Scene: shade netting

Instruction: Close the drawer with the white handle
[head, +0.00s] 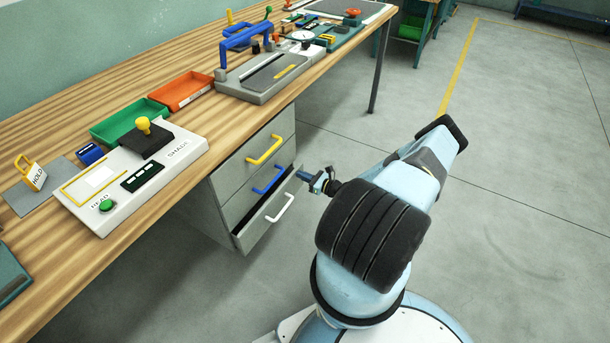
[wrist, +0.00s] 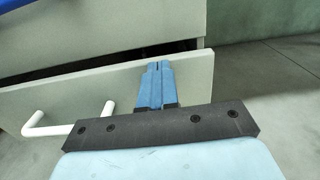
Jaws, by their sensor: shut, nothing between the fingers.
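The drawer with the white handle (head: 281,208) is the lowest of three in the cabinet under the bench. It stands partly open, with a dark gap above its front. In the wrist view its grey front (wrist: 200,74) runs across the picture, with the white handle (wrist: 68,128) at lower left. My gripper (head: 301,174) is shut and empty, beside the right end of the drawer. In the wrist view my blue fingers (wrist: 156,66) are together and overlap the drawer front's upper edge, right of the handle. I cannot tell whether they touch it.
Above are a drawer with a blue handle (head: 268,180) and one with a yellow handle (head: 264,150); both look shut. The wooden bench (head: 60,112) carries a control panel (head: 180,155), trays and tools. The floor (head: 520,200) to the right is clear.

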